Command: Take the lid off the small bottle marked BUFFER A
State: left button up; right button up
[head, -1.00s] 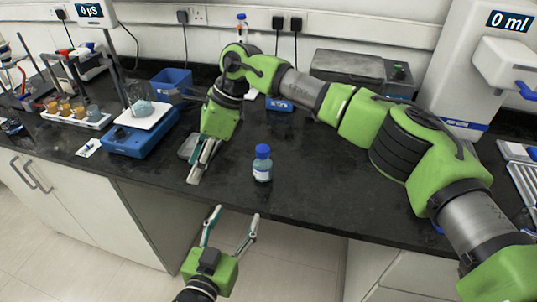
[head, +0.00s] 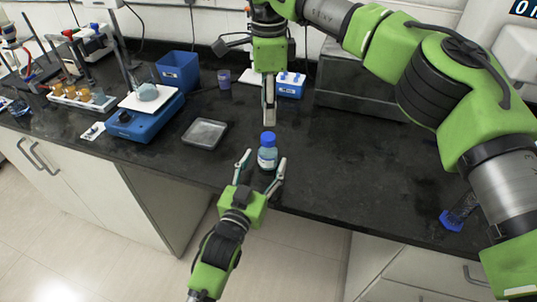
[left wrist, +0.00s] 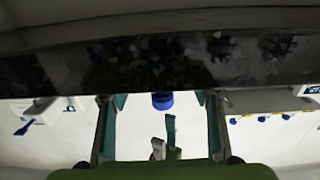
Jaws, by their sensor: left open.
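A small bottle (head: 267,158) with a blue lid (head: 268,138) and a pale label stands upright on the black bench near its front edge. The label is too small to read. My left gripper (head: 265,160) is open, with one finger on each side of the bottle. In the left wrist view the blue lid (left wrist: 162,102) shows between the two fingers. My right gripper (head: 269,121) points down just behind and above the lid, apart from it. Its fingers are seen edge-on, so their opening is unclear.
A grey tray (head: 205,133) lies left of the bottle. A blue-based cylinder (head: 451,220) lies at right. The bench right of the bottle is clear.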

aim_at(265, 161)
pick_arm(q)
jog(key=shift+x, duration=1.95)
